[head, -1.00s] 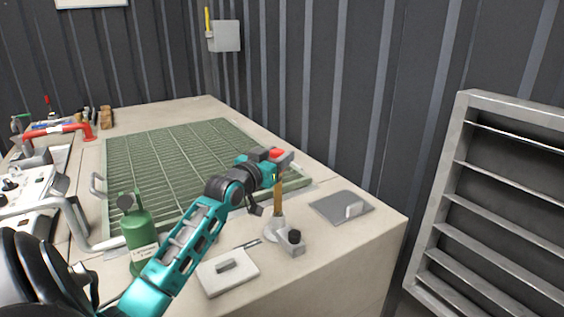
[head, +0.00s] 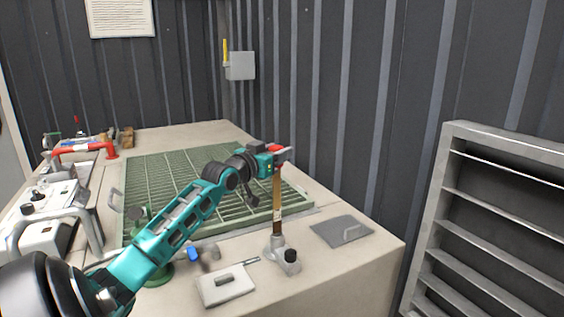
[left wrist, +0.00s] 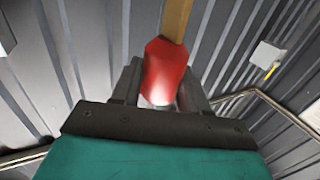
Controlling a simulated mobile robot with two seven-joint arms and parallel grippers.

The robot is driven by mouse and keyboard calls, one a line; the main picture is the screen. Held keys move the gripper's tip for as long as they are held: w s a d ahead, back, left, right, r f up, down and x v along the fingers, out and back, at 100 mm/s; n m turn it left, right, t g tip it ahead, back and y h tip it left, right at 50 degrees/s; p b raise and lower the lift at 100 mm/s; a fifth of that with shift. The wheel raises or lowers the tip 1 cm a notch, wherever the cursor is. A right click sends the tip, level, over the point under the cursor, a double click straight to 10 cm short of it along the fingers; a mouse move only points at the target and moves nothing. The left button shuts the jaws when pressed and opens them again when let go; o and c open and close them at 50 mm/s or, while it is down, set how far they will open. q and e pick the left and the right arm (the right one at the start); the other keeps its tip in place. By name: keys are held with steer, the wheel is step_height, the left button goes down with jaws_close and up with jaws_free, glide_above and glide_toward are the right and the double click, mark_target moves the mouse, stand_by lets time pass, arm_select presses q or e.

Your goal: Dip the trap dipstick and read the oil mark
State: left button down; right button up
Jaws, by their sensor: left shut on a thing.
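The dipstick has a red grip (head: 275,148) and a long brown stick (head: 277,195) with a pale mark low down. My left gripper (head: 284,154) is shut on the red grip and holds the dipstick upright above the trap neck (head: 277,246). The stick's lower end meets the top of the grey neck; I cannot tell how far inside it is. In the left wrist view the red grip (left wrist: 164,72) sits between the jaws, with the stick (left wrist: 176,18) running away from it. My right gripper is out of view.
A dark-knobbed fitting (head: 290,260) stands beside the neck. A white lidded plate (head: 226,286) and a grey plate (head: 342,231) lie near. Green grating (head: 180,165) lies behind. A louvred frame (head: 440,215) stands at right.

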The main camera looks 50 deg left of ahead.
arm_select(q)
steer(key=shift+r, duration=0.4)
steer(key=c, duration=0.7)
jaws_free()
steer(key=shift+f, duration=0.15)
steer(key=shift+s+d+f, duration=0.1)
steer(key=shift+s+f, duration=0.05)
steer(key=shift+s, duration=0.4)
steer(key=s+d, duration=0.2)
steer(key=s, duration=0.9)
steer(key=shift+s+b, duration=0.3)
steer(key=shift+b, duration=0.05)
steer(key=shift+d, duration=0.1)
